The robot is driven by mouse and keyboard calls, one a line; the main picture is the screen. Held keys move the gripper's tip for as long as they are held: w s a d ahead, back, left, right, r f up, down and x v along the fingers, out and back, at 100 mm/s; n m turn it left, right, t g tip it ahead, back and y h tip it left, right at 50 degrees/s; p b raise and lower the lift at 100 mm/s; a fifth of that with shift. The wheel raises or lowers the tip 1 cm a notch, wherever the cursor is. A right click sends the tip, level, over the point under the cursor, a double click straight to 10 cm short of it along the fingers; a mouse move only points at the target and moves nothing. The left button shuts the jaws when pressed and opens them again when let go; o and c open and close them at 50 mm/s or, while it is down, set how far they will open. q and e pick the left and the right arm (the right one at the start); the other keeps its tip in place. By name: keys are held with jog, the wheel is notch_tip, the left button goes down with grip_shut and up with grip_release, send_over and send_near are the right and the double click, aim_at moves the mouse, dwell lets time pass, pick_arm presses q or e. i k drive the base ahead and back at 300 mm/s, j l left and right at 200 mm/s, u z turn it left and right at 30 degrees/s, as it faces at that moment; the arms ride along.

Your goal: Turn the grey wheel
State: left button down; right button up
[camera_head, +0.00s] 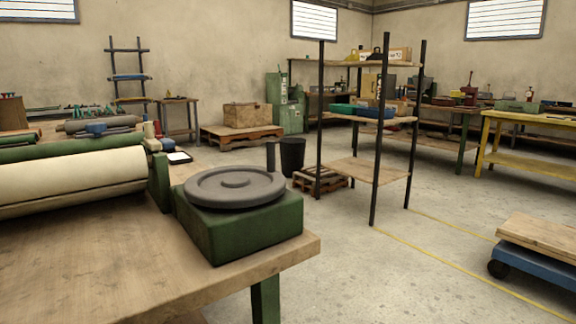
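The grey wheel (215,187) lies flat on top of a green block-shaped housing (250,233), with a low round hub at its middle. A short dark upright peg (271,156) shows at the wheel's far right rim; I cannot tell for certain whether it is fixed to the wheel. The housing sits at the right end of a wooden workbench (95,260), beside a cream roll (70,182) set in a green frame. Neither of my grippers is in view, and nothing touches the wheel.
A black bin (292,155) and a wooden pallet (325,178) stand on the floor behind the bench. A shelf rack (370,170) with dark posts is right of them. A blue cart (540,262) stands at the far right. The floor between bench and cart is clear.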

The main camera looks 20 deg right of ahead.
aim_at(235, 186)
jog(key=i+l, duration=0.15)
jog(key=l, duration=0.25)
jog(key=i+l, duration=0.2)
jog(key=l, duration=0.15)
jog(key=i+l, duration=0.35)
